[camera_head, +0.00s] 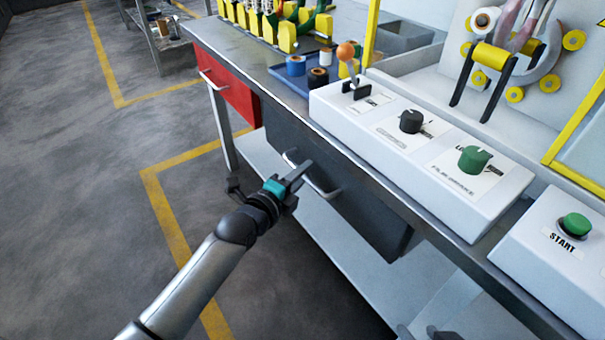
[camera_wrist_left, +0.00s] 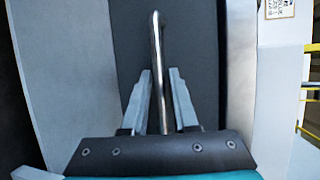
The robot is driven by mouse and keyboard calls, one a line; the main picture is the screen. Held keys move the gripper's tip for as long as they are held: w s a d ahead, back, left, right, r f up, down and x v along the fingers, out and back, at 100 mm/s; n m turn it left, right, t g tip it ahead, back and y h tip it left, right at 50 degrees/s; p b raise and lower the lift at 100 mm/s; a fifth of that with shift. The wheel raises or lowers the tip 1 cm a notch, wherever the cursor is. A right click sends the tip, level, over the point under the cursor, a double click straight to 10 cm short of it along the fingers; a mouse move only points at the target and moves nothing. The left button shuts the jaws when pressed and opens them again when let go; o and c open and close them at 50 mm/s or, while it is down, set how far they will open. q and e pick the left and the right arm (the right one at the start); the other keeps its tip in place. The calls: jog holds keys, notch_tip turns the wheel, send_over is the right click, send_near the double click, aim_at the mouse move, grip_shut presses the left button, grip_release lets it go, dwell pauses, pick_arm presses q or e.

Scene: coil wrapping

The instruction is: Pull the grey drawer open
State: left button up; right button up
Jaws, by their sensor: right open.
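The grey drawer (camera_head: 364,205) hangs under the workbench, its dark front close below the bench's edge. Its metal handle (camera_head: 322,188) also shows in the left wrist view (camera_wrist_left: 157,50) as a bar standing out from the dark front. My left gripper (camera_head: 299,174) is at the handle. The exact contact is hard to see. Parts of my right gripper (camera_head: 431,331) show at the bottom edge, mostly cut off; it is open and away from the drawer.
A red drawer (camera_head: 228,86) is to the left of the grey one. The workbench (camera_head: 228,40) carries a white control box (camera_head: 440,190) with knobs, a start button (camera_head: 576,224) and a blue tray (camera_head: 290,80) with rolls. A lower shelf (camera_head: 345,262) lies beneath. The floor at left is clear.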

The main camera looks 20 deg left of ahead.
pick_arm(q)
grip_shut()
dwell(1.4)
